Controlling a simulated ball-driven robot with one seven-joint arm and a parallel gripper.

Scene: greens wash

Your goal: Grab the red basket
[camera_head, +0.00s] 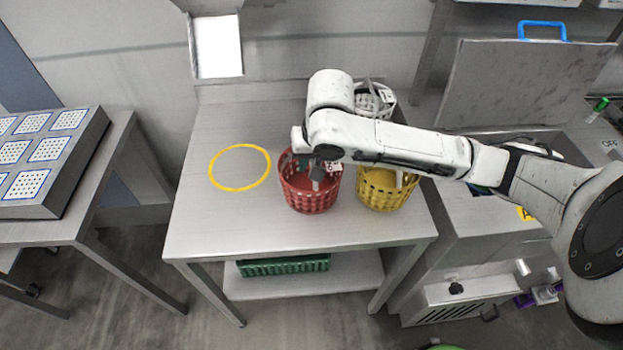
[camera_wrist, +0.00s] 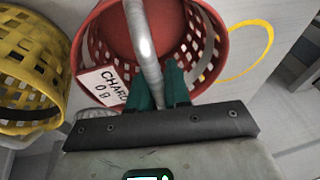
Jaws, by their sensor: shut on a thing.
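The red basket (camera_head: 309,197) stands on the metal table (camera_head: 230,225), right of the yellow ring. It has a slotted wall and a grey handle. In the wrist view the red basket (camera_wrist: 213,38) fills the upper middle, with a white tag (camera_wrist: 103,85) lettered "CHARD" hanging at its side. My gripper (camera_head: 318,172) reaches down over the basket from above. In the wrist view its green fingers (camera_wrist: 158,88) are shut on the grey handle (camera_wrist: 143,45). The arm hides part of the basket's rim in the head view.
A yellow basket (camera_head: 385,190) stands close on the right, and a white basket (camera_head: 374,101) stands behind. A yellow ring (camera_head: 239,167) is marked on the clear left part of the table. A green crate (camera_head: 283,265) sits on the lower shelf.

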